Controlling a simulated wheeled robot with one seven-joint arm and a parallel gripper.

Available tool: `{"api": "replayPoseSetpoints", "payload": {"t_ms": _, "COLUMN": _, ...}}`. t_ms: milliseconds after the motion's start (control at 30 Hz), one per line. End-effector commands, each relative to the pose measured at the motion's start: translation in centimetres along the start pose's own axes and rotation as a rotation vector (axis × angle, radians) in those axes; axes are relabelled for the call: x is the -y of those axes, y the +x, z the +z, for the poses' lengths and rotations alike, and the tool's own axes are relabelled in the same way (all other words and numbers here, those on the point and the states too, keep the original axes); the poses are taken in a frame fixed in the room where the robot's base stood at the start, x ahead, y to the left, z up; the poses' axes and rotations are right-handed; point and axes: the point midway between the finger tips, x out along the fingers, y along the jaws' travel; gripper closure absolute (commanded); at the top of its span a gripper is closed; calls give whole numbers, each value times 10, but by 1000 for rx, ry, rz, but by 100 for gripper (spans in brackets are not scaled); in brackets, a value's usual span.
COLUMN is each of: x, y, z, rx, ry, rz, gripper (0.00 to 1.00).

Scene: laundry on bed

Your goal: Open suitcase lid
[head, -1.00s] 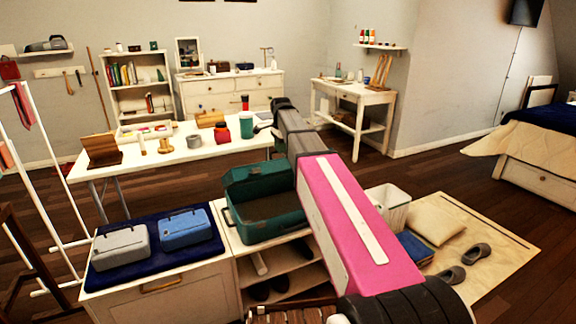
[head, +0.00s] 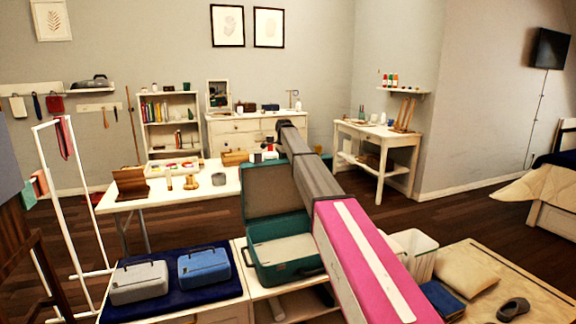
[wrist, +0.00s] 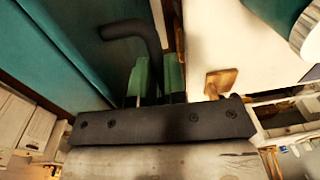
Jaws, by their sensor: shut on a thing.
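The suitcase is a teal case with its lid (head: 270,188) raised roughly upright and its pale inside showing in the base (head: 285,272). My gripper (wrist: 155,75) has green fingers, shut on the lower end of this handle. The contact is partly hidden between the fingers. In the head view my pink and grey arm covers the right side of the suitcase.
A grey case (head: 138,284) and a blue case (head: 204,267) sit on a navy cushion left of the suitcase. A white table (head: 210,192) with small items stands behind it. A white bin (head: 420,252) and a mat with a pillow (head: 465,270) are at right.

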Motion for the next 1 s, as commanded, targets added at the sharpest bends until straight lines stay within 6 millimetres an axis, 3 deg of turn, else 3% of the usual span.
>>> {"api": "replayPoseSetpoints", "payload": {"t_ms": 100, "x": 17, "y": 12, "z": -2, "rx": -2, "ry": -1, "rz": 67, "gripper": 100}}
{"api": "replayPoseSetpoints", "payload": {"t_ms": 300, "x": 28, "y": 19, "z": -2, "rx": -3, "ry": -1, "rz": 127, "gripper": 100}}
{"api": "replayPoseSetpoints", "payload": {"t_ms": 833, "x": 29, "y": 22, "z": -2, "rx": -3, "ry": -2, "rz": 148, "gripper": 100}}
{"api": "replayPoseSetpoints", "payload": {"t_ms": 867, "x": 29, "y": 22, "z": -2, "rx": -3, "ry": -2, "rz": 148, "gripper": 78}}
{"api": "replayPoseSetpoints", "payload": {"t_ms": 900, "x": 30, "y": 21, "z": -2, "rx": -2, "ry": -2, "rz": 147, "gripper": 65}}
{"api": "replayPoseSetpoints", "payload": {"t_ms": 1000, "x": 30, "y": 20, "z": -2, "rx": -2, "ry": -1, "rz": 145, "gripper": 62}}
